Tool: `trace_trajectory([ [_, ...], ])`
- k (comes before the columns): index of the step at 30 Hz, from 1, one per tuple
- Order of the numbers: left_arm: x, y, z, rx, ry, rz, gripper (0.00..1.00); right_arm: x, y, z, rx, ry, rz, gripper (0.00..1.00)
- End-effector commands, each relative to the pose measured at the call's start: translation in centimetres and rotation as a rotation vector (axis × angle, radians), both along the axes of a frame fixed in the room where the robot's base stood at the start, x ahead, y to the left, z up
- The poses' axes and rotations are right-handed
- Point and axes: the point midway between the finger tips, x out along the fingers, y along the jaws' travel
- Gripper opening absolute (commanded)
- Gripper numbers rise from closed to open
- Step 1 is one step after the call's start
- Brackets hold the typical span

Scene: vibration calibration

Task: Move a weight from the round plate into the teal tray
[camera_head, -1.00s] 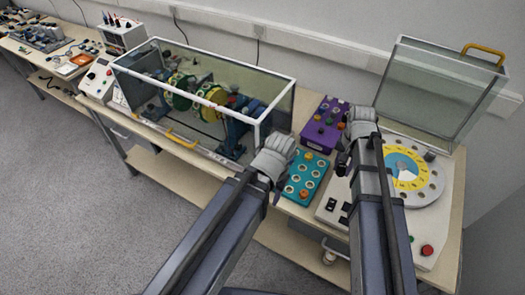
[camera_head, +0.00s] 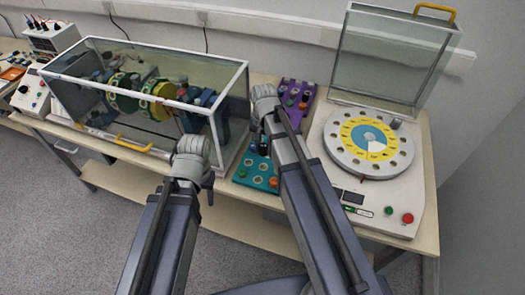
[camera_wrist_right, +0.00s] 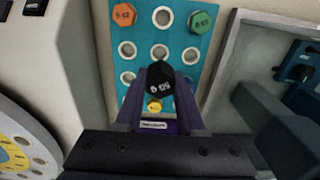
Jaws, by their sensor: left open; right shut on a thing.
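My right gripper (camera_head: 262,148) is shut on a black weight (camera_wrist_right: 160,80), whose top marking seems to read 50 g. In the right wrist view the weight is between the fingers, over the teal tray (camera_wrist_right: 180,48); I cannot tell whether it touches the tray. The tray has rows of round holes and holds an orange weight (camera_wrist_right: 124,15), a green weight (camera_wrist_right: 201,22) and a yellow one (camera_wrist_right: 154,106). My right arm partly covers the tray (camera_head: 246,167) in the head view. The round plate (camera_head: 337,152) is to the right. My left gripper (camera_head: 209,190) is open, its fingertips partly hidden.
A purple box (camera_head: 297,92) with coloured knobs stands behind the tray. A glass-walled case (camera_head: 235,100) with machinery is close on the left. A raised clear lid (camera_head: 390,55) stands behind the plate.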

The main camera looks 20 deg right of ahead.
Motion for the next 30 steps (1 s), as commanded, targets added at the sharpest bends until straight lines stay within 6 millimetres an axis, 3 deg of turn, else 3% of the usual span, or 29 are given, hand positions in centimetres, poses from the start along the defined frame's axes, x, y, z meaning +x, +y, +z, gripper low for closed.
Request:
trace_trajectory([
  [10, 0.0, 0.0, -0.8, 0.000, 0.000, 0.000, 0.50, 0.0, 0.0, -0.8, 0.000, 0.000, 0.001, 0.00],
  [24, 0.0, 0.0, -4.8, 0.000, 0.000, 0.000, 0.50, 0.0, 0.0, -4.8, 0.000, 0.000, 0.001, 0.00],
  [30, 0.0, 0.0, -5.7, 0.000, 0.000, 0.000, 0.50, 0.0, 0.0, -5.7, 0.000, 0.000, 0.001, 0.00],
])
